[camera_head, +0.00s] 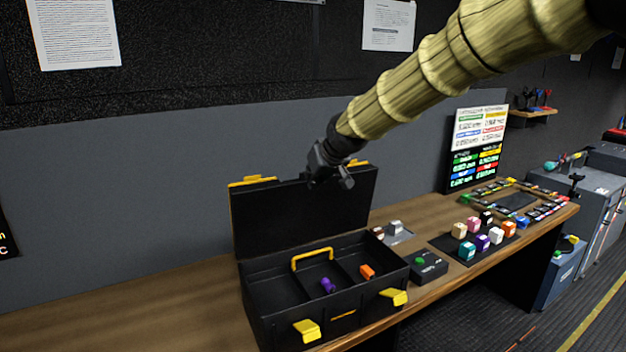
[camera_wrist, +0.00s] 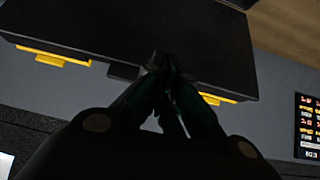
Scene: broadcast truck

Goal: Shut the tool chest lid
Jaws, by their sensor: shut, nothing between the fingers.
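The black tool chest (camera_head: 300,318) stands on the wooden bench with its lid (camera_head: 300,220) raised upright at the back. The chest has yellow latches at its front and a yellow handle (camera_head: 312,256) inside. A purple item (camera_head: 328,285) and an orange item (camera_head: 367,271) lie in it. My gripper (camera_head: 332,182) is shut and empty at the lid's upper edge, right of its middle. In the wrist view the lid (camera_wrist: 140,40) fills the upper part, and my fingers (camera_wrist: 165,70) overlap its edge. I cannot tell whether they touch it.
Right of the chest are a small black box with a green button (camera_head: 429,266) and a dark mat (camera_head: 440,243) with several coloured blocks. A sign board (camera_head: 476,145) stands behind. The bench (camera_head: 130,310) left of the chest is clear. A grey wall is close behind the lid.

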